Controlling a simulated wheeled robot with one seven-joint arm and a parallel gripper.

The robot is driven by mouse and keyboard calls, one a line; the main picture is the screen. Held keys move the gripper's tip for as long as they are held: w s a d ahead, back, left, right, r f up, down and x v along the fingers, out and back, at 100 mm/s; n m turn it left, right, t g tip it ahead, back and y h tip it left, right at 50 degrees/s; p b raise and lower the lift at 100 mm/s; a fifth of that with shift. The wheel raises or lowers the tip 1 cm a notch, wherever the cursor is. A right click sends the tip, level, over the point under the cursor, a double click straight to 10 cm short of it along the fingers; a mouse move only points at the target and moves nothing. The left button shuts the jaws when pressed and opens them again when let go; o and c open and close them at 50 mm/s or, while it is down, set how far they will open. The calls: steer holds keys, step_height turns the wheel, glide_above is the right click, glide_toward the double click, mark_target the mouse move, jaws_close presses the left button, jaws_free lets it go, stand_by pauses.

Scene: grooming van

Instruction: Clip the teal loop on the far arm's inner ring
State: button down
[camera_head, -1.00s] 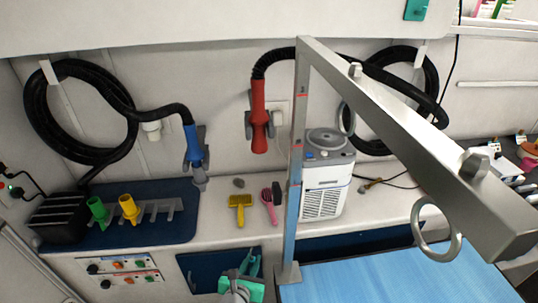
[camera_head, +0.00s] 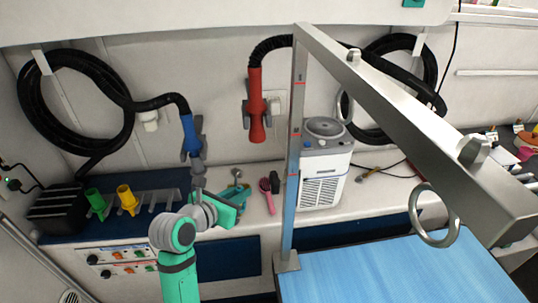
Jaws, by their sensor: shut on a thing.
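My gripper (camera_head: 234,198) is at the end of my green and grey arm, low left of centre, in front of the back counter. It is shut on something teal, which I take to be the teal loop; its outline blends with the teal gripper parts. A grey grooming arm (camera_head: 400,105) runs from an upright post (camera_head: 291,165) towards the near right. Its inner ring (camera_head: 346,107) hangs by the post, partly hidden behind the bar. Its outer ring (camera_head: 414,215) hangs at the near right end. My gripper is left of the post, apart from both rings.
A blue table (camera_head: 390,270) lies under the bar. The counter holds a pink brush (camera_head: 267,195), a white machine (camera_head: 322,185), and green (camera_head: 96,203) and yellow (camera_head: 128,200) nozzles. Red (camera_head: 256,110) and blue (camera_head: 191,135) dryer handles hang on the wall.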

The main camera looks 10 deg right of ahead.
steer(key=s+d+r+m+g+h, duration=0.1)
steer(key=s+r+m+g+h, duration=0.2)
steer(key=r, duration=0.7)
steer(key=s+d+r+m+g+h, duration=0.15)
steer(key=s+r, duration=0.35)
steer(key=r, duration=0.6)
steer(key=s+d+r+m+g+h, duration=0.1)
steer(key=s+d+r+m+g, duration=0.15)
steer(key=s+r, duration=0.45)
steer(key=s+d+r+m+g, duration=0.1)
steer(key=s+r+m+g, duration=0.35)
steer(key=s, duration=0.55)
steer(key=d+f, duration=0.1)
steer(key=d, duration=0.7)
steer(key=shift+w+d+n+t, duration=0.2)
steer(key=shift+d+n+t, duration=0.15)
steer(key=shift+t, duration=0.1)
steer(key=shift+f, duration=0.15)
steer(key=c, duration=1.6)
jaws_free()
